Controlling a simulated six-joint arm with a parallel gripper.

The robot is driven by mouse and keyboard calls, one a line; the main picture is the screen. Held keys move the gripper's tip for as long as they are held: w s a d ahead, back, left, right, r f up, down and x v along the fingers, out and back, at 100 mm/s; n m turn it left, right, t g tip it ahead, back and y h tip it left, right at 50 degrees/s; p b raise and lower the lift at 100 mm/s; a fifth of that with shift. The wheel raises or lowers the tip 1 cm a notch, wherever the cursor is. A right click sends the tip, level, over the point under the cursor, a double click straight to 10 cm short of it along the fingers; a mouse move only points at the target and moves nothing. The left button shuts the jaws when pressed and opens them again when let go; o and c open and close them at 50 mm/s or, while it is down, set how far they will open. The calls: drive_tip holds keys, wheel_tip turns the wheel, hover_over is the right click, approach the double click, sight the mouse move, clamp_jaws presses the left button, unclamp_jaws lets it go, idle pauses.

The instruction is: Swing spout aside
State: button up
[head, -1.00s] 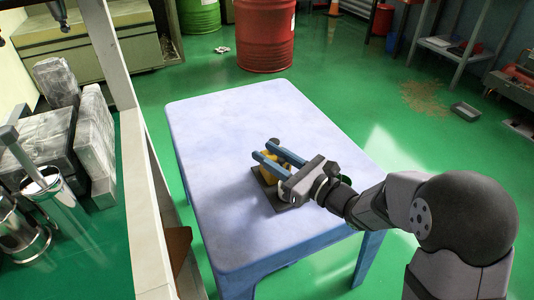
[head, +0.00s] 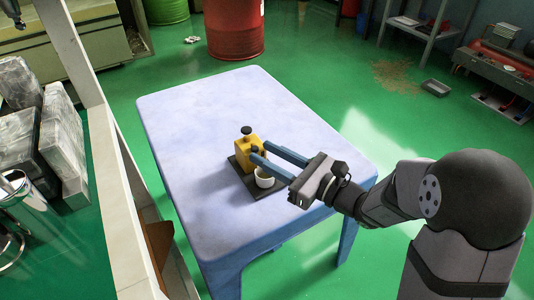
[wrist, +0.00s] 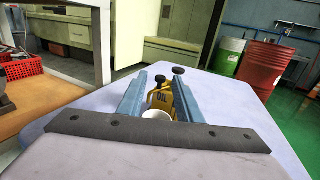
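A yellow oil dispenser (head: 246,154) stands upright on a dark base plate (head: 238,170) on the table. It shows in the wrist view (wrist: 161,100) with "OIL" on its face and two black knobs near its top. A white cup (head: 264,178) stands in front of it; the cup is also in the wrist view (wrist: 157,115). My gripper (head: 262,152) is open, its two blue fingers pointing at the dispenser. In the wrist view the dispenser lies between the finger lines; I cannot tell whether a fingertip touches it. The spout is not clearly visible.
The pale blue table (head: 200,110) is otherwise clear around the base plate. A red drum (head: 235,30) stands on the floor behind the table.

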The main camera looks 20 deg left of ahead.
sight(255, 148)
drive_tip(key=w+n+g+p, duration=0.1)
drive_tip(key=d+r+n+g+y+p, duration=0.1)
drive_tip(key=g, duration=0.1)
drive_tip(key=shift+w+n+g+p, duration=0.3)
drive_tip(key=shift+w+p, duration=0.05)
drive_tip(key=shift+a+f+n+g, duration=0.25)
drive_tip(key=shift+a+g, duration=0.25)
drive_tip(key=shift+a, duration=0.3)
drive_tip(key=shift+a+f+n+g, duration=0.1)
drive_tip(key=shift+a+n+g, duration=0.35)
drive_tip(key=shift+a, duration=0.4)
drive_tip(key=shift+a+f+n+g, duration=0.2)
drive_tip(key=shift+a+g, duration=0.35)
drive_tip(key=shift+a, duration=0.25)
clamp_jaws()
